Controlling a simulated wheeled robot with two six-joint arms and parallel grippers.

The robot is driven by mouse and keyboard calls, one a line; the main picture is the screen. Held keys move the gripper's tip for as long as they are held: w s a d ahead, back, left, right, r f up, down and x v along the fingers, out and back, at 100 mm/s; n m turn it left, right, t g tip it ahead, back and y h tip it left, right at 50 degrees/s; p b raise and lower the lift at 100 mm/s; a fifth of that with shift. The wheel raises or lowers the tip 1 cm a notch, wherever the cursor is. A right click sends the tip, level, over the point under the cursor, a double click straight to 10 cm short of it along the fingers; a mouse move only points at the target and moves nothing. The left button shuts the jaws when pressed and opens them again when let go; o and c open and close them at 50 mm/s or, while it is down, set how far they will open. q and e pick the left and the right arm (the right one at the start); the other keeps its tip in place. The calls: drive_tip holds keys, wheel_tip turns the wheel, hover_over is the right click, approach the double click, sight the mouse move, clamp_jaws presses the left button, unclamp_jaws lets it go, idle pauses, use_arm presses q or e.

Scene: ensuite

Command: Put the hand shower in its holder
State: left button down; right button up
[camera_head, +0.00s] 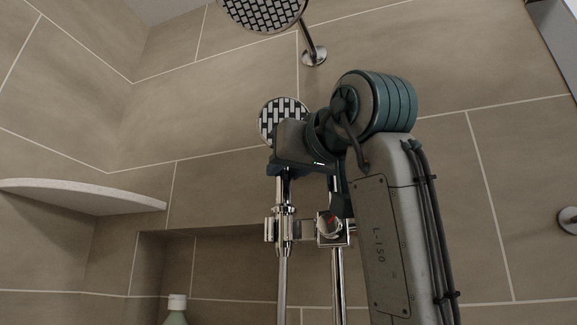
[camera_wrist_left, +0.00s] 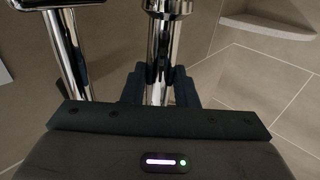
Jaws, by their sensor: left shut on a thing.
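The hand shower (camera_head: 278,117) has a round patterned head and a chrome handle. My left gripper (camera_head: 287,168) is shut on the handle just below the head and holds it upright. In the left wrist view the chrome handle (camera_wrist_left: 160,50) runs between the dark fingers of my left gripper (camera_wrist_left: 158,88). The holder (camera_head: 271,230) is a chrome bracket on the wall rail (camera_head: 338,285). The lower handle lines up with the holder's left part. I cannot tell whether it is seated there. My right gripper is not in view.
A fixed overhead shower (camera_head: 262,12) hangs above on a wall arm. A corner shelf (camera_head: 80,195) is at the left. A bottle (camera_head: 176,312) stands in the wall niche (camera_head: 215,262). The rail also shows close beside the handle in the left wrist view (camera_wrist_left: 68,55).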

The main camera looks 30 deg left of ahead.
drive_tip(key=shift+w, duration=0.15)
use_arm(q)
drive_tip(key=c, duration=1.1)
unclamp_jaws()
drive_tip(key=shift+o, duration=0.2)
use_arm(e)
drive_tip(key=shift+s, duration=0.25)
